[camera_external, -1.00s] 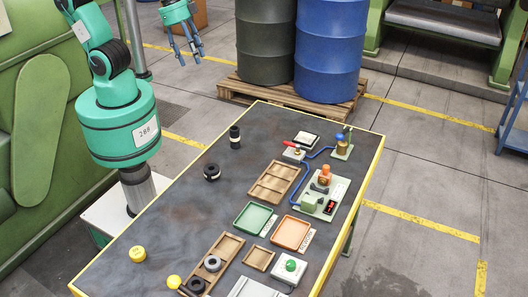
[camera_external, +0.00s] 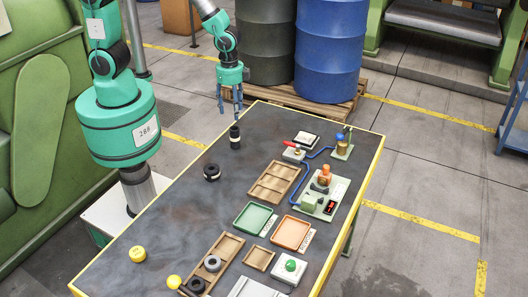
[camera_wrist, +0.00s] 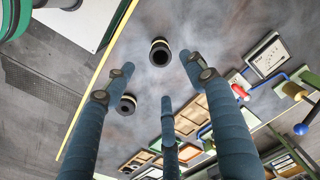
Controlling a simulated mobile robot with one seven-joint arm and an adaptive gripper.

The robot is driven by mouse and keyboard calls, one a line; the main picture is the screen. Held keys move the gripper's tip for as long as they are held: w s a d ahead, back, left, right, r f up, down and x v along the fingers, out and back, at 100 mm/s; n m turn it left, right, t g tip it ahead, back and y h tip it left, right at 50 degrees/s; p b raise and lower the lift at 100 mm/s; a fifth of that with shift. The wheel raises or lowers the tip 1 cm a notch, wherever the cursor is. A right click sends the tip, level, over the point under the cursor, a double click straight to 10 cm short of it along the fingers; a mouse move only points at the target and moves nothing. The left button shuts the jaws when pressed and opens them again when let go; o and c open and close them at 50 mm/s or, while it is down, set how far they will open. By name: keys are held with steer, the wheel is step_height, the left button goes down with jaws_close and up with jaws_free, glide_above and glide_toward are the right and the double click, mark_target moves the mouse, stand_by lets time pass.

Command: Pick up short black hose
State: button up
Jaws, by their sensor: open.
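The squat one (camera_external: 212,172) is nearer the camera; the taller, slimmer one (camera_external: 235,138) stands upright near the far left edge. They also show in the wrist view, the taller one at top centre (camera_wrist: 160,53) and the squat one lower left (camera_wrist: 127,104). My gripper (camera_external: 231,112) is open and empty, in the air near the table's far end, apparently above and behind the taller piece. In the wrist view its spread blue fingers (camera_wrist: 160,80) hold nothing.
An empty wooden tray (camera_external: 272,184), a green tray (camera_external: 254,218) and an orange tray (camera_external: 291,233) lie mid-table. A fixture with blue tubing (camera_external: 325,195) is at the right. Barrels (camera_external: 328,50) stand behind the table.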

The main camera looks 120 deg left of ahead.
mark_target(235, 140)
steer(key=shift+a+f, duration=0.25)
steer(key=shift+f, duration=0.6)
steer(key=shift+f, duration=0.1)
steer(key=shift+f+b, duration=0.8)
steer(key=shift+f, duration=3.4)
steer(key=shift+d+f+b, duration=0.1)
steer(key=shift+f+b, duration=0.55)
steer(key=shift+f, duration=1.95)
steer(key=shift+c, duration=0.2)
steer(key=c, duration=1.2)
